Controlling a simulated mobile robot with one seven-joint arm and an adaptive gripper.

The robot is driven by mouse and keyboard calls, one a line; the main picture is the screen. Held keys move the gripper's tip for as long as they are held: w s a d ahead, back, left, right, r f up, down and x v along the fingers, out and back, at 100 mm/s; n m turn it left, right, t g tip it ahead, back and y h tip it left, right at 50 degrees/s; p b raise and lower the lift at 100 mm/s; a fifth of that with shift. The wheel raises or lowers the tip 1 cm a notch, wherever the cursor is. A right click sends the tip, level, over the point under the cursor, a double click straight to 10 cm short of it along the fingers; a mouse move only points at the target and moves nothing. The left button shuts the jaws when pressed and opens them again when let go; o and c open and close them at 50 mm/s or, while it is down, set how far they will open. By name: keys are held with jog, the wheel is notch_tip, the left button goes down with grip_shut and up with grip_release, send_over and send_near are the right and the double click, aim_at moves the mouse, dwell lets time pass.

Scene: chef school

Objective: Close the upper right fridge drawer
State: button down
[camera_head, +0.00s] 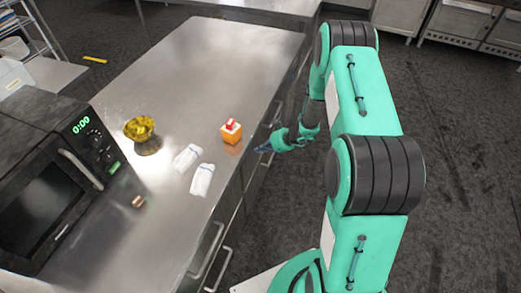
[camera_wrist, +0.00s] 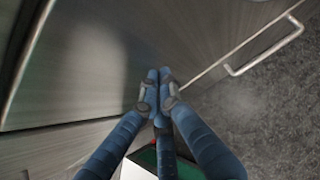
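The steel counter (camera_head: 245,50) has drawer fronts with bar handles along its right side. One handle (camera_head: 207,250) and another below it show at the bottom of the head view. My gripper (camera_head: 265,148) is beside the counter's right edge, near the drawer fronts farther along. In the wrist view my gripper (camera_wrist: 159,75) has its fingertips together with nothing between them, in front of a grey metal front (camera_wrist: 90,60). A bar handle (camera_wrist: 265,50) sticks out at the upper right there. I cannot tell how far the upper right drawer is open, or whether the fingertips touch it.
On the counter are a black microwave (camera_head: 55,180), a yellow bowl (camera_head: 140,128), white cloths (camera_head: 202,180), an orange box (camera_head: 231,133) and a small copper-coloured item (camera_head: 138,201). The dark floor (camera_head: 460,150) to the right is clear. Steel cabinets (camera_head: 460,20) stand at the back right.

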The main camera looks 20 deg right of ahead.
jog(key=shift+r, duration=0.1)
jog(key=s+d+f+p+v, duration=0.1)
jog(key=f+p+v, duration=0.1)
jog(key=v, duration=1)
jog(key=shift+s+d+r, duration=0.25)
jog(key=shift+s+d, duration=0.2)
